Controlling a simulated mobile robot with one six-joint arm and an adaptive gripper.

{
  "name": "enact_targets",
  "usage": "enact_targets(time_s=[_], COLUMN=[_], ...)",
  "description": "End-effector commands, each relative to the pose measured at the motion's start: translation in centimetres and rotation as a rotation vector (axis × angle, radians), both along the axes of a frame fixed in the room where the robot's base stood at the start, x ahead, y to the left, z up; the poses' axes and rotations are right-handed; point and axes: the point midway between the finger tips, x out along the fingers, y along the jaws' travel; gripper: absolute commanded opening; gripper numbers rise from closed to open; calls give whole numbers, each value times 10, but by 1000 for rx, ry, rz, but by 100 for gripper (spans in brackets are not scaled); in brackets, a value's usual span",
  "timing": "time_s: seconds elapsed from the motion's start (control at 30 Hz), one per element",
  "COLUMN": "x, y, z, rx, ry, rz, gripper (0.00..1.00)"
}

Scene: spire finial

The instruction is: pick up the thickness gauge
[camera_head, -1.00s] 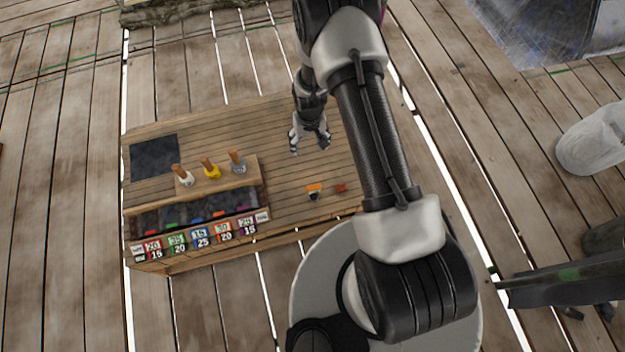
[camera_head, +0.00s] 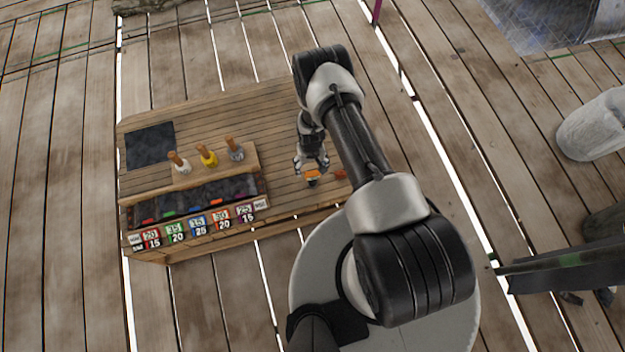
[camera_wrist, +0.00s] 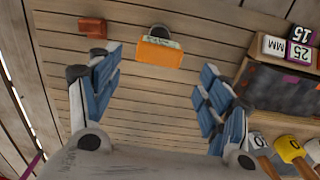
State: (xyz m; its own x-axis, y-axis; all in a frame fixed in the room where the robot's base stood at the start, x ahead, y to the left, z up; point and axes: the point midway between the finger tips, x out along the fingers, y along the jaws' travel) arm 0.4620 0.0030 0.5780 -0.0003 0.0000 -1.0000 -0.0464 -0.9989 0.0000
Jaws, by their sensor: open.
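The thickness gauge appears to be the small orange piece with a dark round part (camera_head: 312,174) on the wooden bench top. In the wrist view it is an orange block (camera_wrist: 160,55) with a pale strip and a dark round end, lying at the top centre. My gripper (camera_head: 311,164) is right over or just behind it in the head view. In the wrist view my gripper (camera_wrist: 160,72) has its blue-padded fingers spread wide, empty, with the gauge ahead and between their lines. I cannot tell the exact height above it.
A small red-brown block (camera_head: 341,174) lies just right of the gauge, close to one finger in the wrist view (camera_wrist: 92,28). A wooden rack (camera_head: 240,172) with several wood-handled tools and numbered labels stands to the left. A dark square panel (camera_head: 150,146) lies farther left.

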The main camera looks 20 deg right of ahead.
Motion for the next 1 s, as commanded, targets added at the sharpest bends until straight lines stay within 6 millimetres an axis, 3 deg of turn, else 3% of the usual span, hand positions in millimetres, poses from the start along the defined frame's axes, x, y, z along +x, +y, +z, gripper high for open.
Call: enact_targets(time_s=[0.23,0.53,0.77,1.0], x=[-3,-8,-8,-8], y=[-1,-3,-3,-3], z=[-15,-56,-56,-56], rx=[0,0,0,0], ry=[0,0,0,0], rz=[0,-1,0,0], gripper=[72,72,72,56])
